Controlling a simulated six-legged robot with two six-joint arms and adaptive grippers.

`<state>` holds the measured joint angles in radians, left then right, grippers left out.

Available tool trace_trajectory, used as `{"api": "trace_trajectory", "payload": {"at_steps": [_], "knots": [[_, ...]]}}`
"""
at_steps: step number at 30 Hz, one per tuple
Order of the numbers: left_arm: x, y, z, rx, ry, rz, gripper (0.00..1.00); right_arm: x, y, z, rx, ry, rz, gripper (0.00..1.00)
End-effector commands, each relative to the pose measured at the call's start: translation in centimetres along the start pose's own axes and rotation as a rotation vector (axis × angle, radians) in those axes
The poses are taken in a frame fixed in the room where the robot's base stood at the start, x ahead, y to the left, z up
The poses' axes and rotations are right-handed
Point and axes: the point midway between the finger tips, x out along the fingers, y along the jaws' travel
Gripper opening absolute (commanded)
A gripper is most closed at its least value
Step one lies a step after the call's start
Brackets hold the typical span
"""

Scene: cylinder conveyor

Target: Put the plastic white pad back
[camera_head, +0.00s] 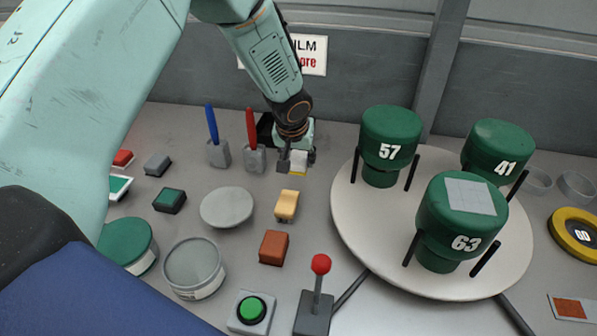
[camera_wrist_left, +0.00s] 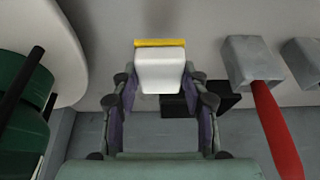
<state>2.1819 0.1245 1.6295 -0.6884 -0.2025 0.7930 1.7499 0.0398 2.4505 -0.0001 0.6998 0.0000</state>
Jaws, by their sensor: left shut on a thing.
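The white pad (camera_head: 298,158) is a small white block with a yellow edge, near the back wall in the head view. In the left wrist view the white pad (camera_wrist_left: 161,74) sits between the fingers, its yellow strip at the far side. My left gripper (camera_head: 297,150) comes down from above and is shut on the pad, low over the table. In the left wrist view the gripper (camera_wrist_left: 160,85) has a finger on either side of the pad. I cannot tell whether the pad touches the table. My right gripper is not in view.
A red lever (camera_head: 251,127) and a blue lever (camera_head: 212,125) stand just left of the gripper. A black box (camera_head: 265,130) is behind. A yellow-topped block (camera_head: 287,204) lies in front. The round turntable (camera_head: 345,215) with green cylinders (camera_head: 390,140) is to the right.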

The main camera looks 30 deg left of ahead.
Motion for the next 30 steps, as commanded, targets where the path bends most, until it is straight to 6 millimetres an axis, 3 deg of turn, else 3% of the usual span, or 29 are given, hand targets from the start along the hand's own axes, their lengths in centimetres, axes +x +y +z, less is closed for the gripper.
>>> {"api": "trace_trajectory", "payload": {"at_steps": [10, 24, 25, 30], "knots": [[3.8, 0.1, 1.3, 0.0, 0.0, 0.0, 0.09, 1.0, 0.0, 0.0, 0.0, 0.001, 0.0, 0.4], [4.4, 0.1, 1.4, -0.001, 0.002, 0.0, 0.09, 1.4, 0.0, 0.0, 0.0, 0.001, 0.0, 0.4], [4.4, 0.1, 1.4, -0.001, 0.001, 0.0, 0.45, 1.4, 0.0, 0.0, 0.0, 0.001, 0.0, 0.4], [4.3, 0.1, 1.4, -0.001, 0.001, 0.0, 0.6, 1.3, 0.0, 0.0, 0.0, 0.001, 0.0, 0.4]]}}
